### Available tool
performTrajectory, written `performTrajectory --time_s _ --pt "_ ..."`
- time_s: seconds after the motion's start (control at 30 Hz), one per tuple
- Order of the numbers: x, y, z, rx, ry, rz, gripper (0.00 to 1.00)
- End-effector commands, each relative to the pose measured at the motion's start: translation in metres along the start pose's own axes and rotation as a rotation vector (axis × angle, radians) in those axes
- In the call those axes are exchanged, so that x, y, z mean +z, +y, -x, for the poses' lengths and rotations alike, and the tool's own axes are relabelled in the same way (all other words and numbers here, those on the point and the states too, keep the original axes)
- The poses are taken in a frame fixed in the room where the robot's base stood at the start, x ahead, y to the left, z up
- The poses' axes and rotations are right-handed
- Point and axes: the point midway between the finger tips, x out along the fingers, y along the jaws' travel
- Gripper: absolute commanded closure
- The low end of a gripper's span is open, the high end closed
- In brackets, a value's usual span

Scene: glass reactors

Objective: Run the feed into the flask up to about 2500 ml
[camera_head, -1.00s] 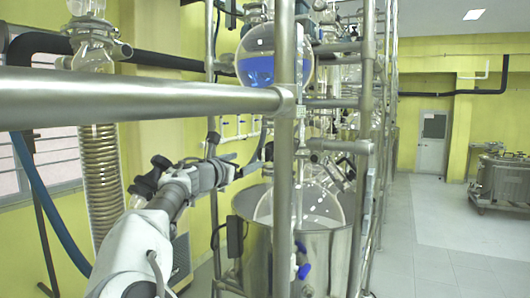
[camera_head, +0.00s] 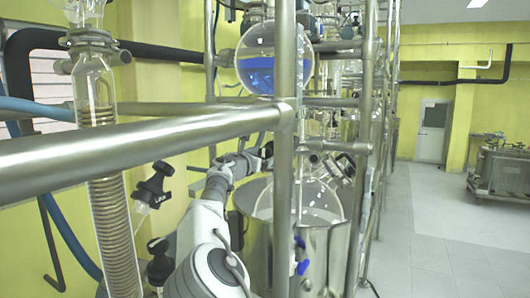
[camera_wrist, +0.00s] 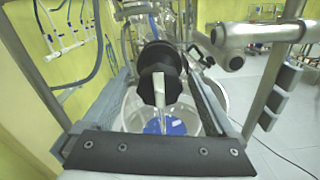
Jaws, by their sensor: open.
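A round glass flask (camera_head: 262,66) with blue liquid in its lower part hangs high on the steel frame in the head view. Below it a large clear flask (camera_head: 318,198) sits in a steel pot. My gripper (camera_wrist: 158,78) is open in the wrist view, with a black valve knob (camera_wrist: 160,58) between its fingers; contact cannot be told. Below the knob, a clear glass vessel (camera_wrist: 128,118) shows a blue patch (camera_wrist: 172,127) inside or behind it. Its volume marks cannot be read. In the head view, the gripper end is small and partly lost among the fittings.
Steel frame poles (camera_head: 284,180) and a thick crossbar (camera_head: 130,150) stand close in front. The steel pot (camera_head: 258,240) is beside my arm. A coiled glass condenser (camera_head: 112,215) and blue hose are at left. Open floor (camera_head: 425,225) lies at right.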

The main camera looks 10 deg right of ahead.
Motion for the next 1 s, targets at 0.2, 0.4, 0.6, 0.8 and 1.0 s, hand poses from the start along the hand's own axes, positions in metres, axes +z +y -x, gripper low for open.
performTrajectory --time_s 0.2,0.4,0.6,0.8,1.0 --pt "-0.0005 0.0003 -0.0005 0.0 0.0 0.0 0.08" --pt "-0.0004 0.0002 -0.0004 0.0 0.0 0.001 0.35" --pt "-0.0002 0.0002 -0.0003 0.0 0.0 0.001 0.71" --pt "-0.0002 0.0002 -0.0003 0.0 0.0 0.0 0.94" --pt "-0.0007 0.0001 -0.0002 0.001 0.0 -0.03 0.94"
